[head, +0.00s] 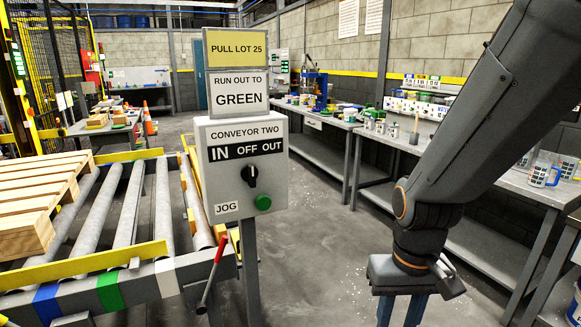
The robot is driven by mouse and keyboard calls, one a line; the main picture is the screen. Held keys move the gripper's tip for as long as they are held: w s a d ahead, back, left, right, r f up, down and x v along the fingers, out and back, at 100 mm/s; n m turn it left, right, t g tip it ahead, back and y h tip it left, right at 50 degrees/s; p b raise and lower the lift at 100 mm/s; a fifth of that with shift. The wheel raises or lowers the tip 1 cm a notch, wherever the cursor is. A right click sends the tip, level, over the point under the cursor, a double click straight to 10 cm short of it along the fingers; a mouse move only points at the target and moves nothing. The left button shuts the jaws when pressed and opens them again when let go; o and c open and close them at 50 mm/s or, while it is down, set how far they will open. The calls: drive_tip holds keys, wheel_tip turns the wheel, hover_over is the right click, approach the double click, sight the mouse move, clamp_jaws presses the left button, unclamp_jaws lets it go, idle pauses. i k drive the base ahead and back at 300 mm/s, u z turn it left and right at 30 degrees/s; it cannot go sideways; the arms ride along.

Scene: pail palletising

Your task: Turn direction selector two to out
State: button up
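The conveyor two box (243,190) is a light grey panel on a post, left of the middle in the head view. Its black selector knob (250,176) sits below a black strip (246,149) reading IN, OFF, OUT. The knob's pale mark points roughly upward, towards OFF; its exact angle is hard to tell. My gripper (402,316) hangs at the bottom, right of the box and apart from it. Its two blue-grey fingers are spread with an empty gap showing between them. The fingertips are cut off by the frame edge.
A green button (263,203) marked JOG is below the knob. Signs above read PULL LOT 25 and RUN OUT TO GREEN (239,91). A roller conveyor (125,215) with a wooden pallet (35,200) and a red-handled lever (213,270) is left. Workbenches line the right.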

sight(249, 173)
drive_tip(key=z, duration=0.2)
drive_tip(key=i, duration=0.2)
drive_tip(key=u, duration=1.05)
